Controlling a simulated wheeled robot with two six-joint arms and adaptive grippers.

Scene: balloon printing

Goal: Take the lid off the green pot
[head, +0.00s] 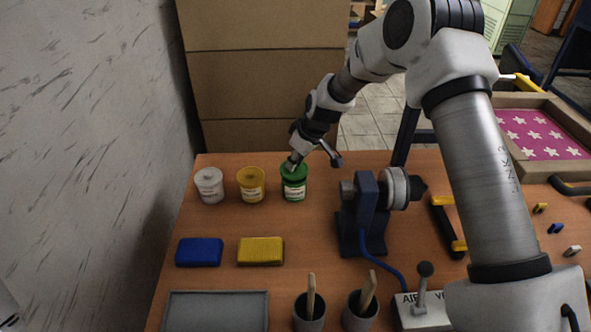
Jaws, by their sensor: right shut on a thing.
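The green pot (294,188) stands upright at the back of the wooden table, at the right end of a row of three pots. Its green lid (293,172) is at the pot's top; I cannot tell whether there is a gap between them. My right gripper (291,163) reaches down from the upper right and is shut on the lid's top. The fingers hide part of the lid. My left gripper is not in view.
A white pot (209,186) and a yellow pot (251,185) stand left of the green pot. A blue machine (367,205) stands close on its right. Blue (199,252) and yellow (261,251) blocks lie in front. A grey tray (216,296) and two cups (309,314) are nearer.

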